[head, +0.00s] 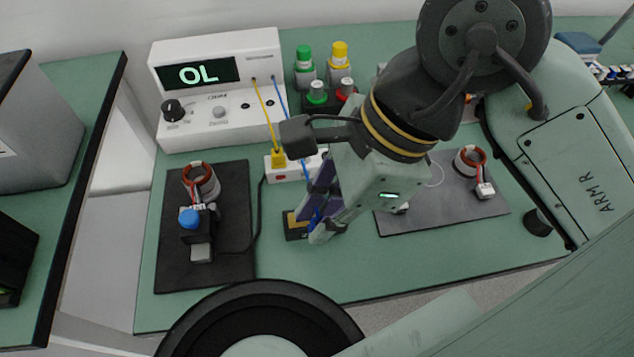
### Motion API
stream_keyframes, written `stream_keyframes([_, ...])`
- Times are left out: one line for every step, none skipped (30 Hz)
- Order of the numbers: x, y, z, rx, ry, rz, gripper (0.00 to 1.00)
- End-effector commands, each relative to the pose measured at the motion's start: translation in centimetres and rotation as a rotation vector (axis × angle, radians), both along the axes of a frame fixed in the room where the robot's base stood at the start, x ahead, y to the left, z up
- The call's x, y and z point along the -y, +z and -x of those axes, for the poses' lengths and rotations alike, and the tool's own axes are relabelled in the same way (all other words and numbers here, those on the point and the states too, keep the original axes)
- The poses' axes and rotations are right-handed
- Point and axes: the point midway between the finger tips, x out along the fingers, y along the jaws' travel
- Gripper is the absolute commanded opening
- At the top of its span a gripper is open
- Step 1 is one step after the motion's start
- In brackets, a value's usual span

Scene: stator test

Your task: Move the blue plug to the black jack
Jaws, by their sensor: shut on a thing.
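My gripper (318,222) points down over the middle of the green bench and is shut on the blue plug. The plug itself is mostly hidden by the fingers; its blue lead (281,101) runs from the white meter down to them. The fingertips are beside a small black block with a yellow part (293,225), low over the bench. I cannot tell whether the plug touches this block. A yellow plug (278,158) stands in a white strip (283,175) behind the gripper. I cannot make out the black jack for certain; the gripper and arm cover part of this area.
The white meter (219,112) reads OL. A black mat (168,262) at left bears a stator coil (202,180) and a blue-knobbed fixture (190,218). A grey mat (440,217) at right bears another coil (470,160). Capped bottles (305,66) stand behind. The front bench strip is clear.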

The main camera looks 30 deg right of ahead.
Motion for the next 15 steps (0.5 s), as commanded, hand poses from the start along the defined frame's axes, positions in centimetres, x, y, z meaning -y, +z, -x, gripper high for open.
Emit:
stream_keyframes([-0.11, -0.04, 0.34, 0.001, 0.000, 0.000, 0.00])
stream_keyframes([-0.16, -0.01, 0.49, 0.001, 0.001, 0.000, 0.00])
stream_keyframes([-0.20, 0.01, 0.63, 0.001, 0.001, 0.000, 0.00])
stream_keyframes([-0.22, 0.03, 0.70, 0.001, 0.001, 0.000, 0.00])
stream_keyframes([-0.24, 0.05, 0.74, 0.001, 0.001, 0.000, 0.00])
stream_keyframes([-0.25, 0.07, 0.78, 0.001, 0.001, 0.000, 0.00])
stream_keyframes([-0.25, 0.08, 0.79, 0.000, 0.001, 0.000, 0.00])
stream_keyframes([-0.26, 0.09, 0.79, 0.000, 0.001, 0.000, 0.00])
stream_keyframes([-0.25, 0.10, 0.78, 0.000, 0.001, 0.000, 0.00])
stream_keyframes([-0.25, 0.10, 0.77, 0.000, 0.001, 0.000, 0.00])
stream_keyframes([-0.25, 0.10, 0.77, 0.000, 0.001, 0.000, 0.00])
stream_keyframes([-0.25, 0.10, 0.76, 0.000, 0.001, 0.000, 0.00])
stream_keyframes([-0.24, 0.11, 0.76, 0.000, 0.001, 0.000, 0.00])
stream_keyframes([-0.25, 0.16, 0.75, 0.000, 0.001, 0.000, 0.00])
stream_keyframes([-0.24, 0.33, 0.74, 0.001, 0.001, -0.001, 0.00])
